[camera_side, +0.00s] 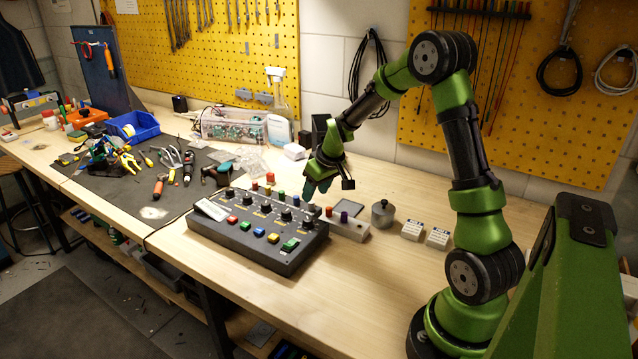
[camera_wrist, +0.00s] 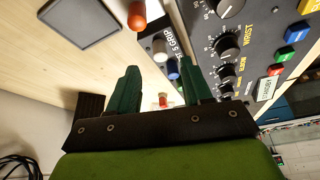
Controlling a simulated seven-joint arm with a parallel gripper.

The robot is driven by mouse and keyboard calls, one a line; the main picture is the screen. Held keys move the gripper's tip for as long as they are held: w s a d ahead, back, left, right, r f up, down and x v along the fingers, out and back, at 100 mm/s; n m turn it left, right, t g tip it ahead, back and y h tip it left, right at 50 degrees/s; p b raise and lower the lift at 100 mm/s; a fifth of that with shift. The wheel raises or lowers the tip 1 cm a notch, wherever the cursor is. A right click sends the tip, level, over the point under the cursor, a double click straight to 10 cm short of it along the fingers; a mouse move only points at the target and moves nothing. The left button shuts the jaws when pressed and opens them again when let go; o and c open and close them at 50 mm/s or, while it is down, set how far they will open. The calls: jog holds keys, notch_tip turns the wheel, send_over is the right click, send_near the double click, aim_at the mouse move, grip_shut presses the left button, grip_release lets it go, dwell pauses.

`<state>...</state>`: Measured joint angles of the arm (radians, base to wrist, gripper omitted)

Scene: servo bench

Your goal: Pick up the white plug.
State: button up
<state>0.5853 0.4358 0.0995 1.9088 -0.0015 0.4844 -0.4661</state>
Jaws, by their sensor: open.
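In the wrist view a pale, whitish round-topped plug (camera_wrist: 160,47) stands just beyond the fingertips, between an orange-red plug (camera_wrist: 137,16) and a blue plug (camera_wrist: 173,69). It seems to be the white plug. My gripper (camera_wrist: 160,68) is open, with its two dark green fingers apart and nothing seen held between them. In the side view my gripper (camera_side: 313,190) hangs low behind the control box; I cannot make out the white plug there.
The black control box (camera_side: 259,239) with knobs and coloured buttons stands close by. A pale strip (camera_side: 349,228) with red and purple plugs, a flat dark-topped tray (camera_side: 403,211) and a grey metal weight (camera_side: 382,214) lie to the right.

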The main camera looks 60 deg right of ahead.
aim_at(313, 202)
jog(key=x, duration=0.4)
jog(key=shift+s+f, duration=0.1)
grip_shut()
